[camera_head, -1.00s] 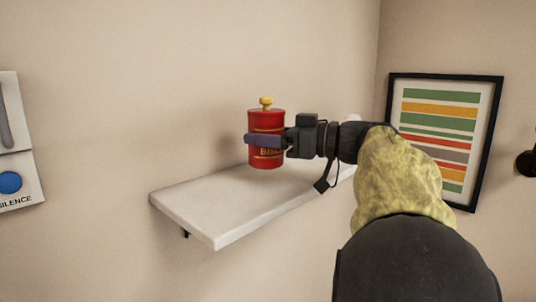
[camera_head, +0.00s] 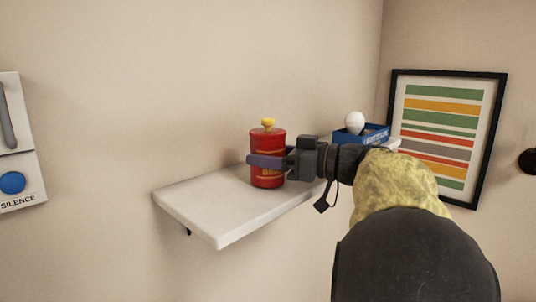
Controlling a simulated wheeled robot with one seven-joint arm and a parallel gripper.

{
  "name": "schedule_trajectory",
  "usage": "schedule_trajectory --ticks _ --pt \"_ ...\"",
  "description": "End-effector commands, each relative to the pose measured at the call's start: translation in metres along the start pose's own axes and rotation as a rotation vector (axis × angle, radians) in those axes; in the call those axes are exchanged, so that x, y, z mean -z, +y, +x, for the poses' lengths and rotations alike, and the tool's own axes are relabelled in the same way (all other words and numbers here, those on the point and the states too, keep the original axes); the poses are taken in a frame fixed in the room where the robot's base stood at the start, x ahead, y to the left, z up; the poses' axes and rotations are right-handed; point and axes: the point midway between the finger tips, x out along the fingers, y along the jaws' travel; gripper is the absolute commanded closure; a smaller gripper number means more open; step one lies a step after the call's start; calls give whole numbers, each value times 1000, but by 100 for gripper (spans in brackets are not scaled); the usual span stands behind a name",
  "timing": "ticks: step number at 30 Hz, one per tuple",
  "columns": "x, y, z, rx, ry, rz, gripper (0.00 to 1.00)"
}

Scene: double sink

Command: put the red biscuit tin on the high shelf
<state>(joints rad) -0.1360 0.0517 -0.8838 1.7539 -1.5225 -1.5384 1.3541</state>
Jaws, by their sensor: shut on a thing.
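The red biscuit tin (camera_head: 268,145) is upright, with a yellow knob on its lid and yellow lettering partly covered by a finger. My gripper (camera_head: 266,161) is shut around the tin from the right. The white high shelf (camera_head: 215,205) is fixed to the wall. The tin's base appears at the shelf's top surface, towards the middle of its length; I cannot tell for sure whether it touches. The far finger is hidden behind the tin.
A blue box (camera_head: 372,133) with a white bulb-like ball (camera_head: 355,122) stands at the shelf's far right end, partly behind my arm. The shelf's left part is bare. A framed striped picture (camera_head: 442,130) and a panel with a blue button (camera_head: 12,182) hang on the walls.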

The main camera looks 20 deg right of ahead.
Motion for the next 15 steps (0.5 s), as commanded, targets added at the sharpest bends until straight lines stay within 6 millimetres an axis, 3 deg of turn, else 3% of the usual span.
schedule_trajectory --ticks 1,4,15 --pt "-2 0 0 -1 0 1 40" --pt "-1 0 0 -1 -1 1 20" --pt "3 -1 1 3 -1 0 20"
